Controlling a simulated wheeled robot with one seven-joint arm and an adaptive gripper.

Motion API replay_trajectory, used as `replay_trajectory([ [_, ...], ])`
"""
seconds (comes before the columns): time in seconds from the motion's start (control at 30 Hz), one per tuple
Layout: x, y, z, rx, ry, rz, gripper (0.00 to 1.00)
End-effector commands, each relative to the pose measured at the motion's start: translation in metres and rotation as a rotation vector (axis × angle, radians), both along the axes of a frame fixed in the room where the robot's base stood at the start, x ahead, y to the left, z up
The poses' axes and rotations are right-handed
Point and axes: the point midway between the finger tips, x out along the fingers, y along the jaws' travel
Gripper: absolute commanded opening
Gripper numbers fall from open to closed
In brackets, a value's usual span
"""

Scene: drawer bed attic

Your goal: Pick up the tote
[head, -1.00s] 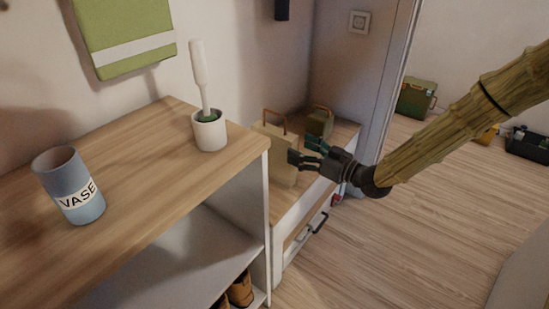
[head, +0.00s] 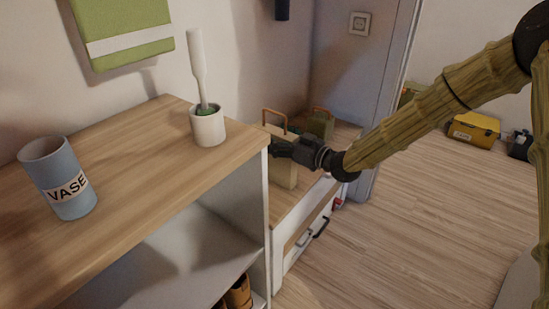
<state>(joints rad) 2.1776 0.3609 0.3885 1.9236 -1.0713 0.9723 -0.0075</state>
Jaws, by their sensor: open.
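A beige tote (head: 284,175) with a brown handle stands upright on the low wooden-topped drawer unit (head: 318,190). A smaller green tote-like bag (head: 320,124) with a brown handle stands behind it to the right. My gripper (head: 274,145) is open, in front of the upper part of the beige tote and just below its handle. It hides part of the tote's face. I cannot tell whether the fingers touch the tote or straddle it.
A taller shelf (head: 150,165) stands at the near left, close to my fingertips. It carries a blue vase (head: 60,178) and a white pot (head: 208,126) holding a white-handled brush. A yellow case (head: 474,130) lies on the far floor.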

Motion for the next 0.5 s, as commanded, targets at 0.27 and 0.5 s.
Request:
replay_trajectory([
  [0.27,-0.0004,-0.0005,0.0002,0.001,0.001,0.000,0.41],
  [0.5,-0.0003,-0.0005,0.0007,0.001,0.000,0.000,0.00],
])
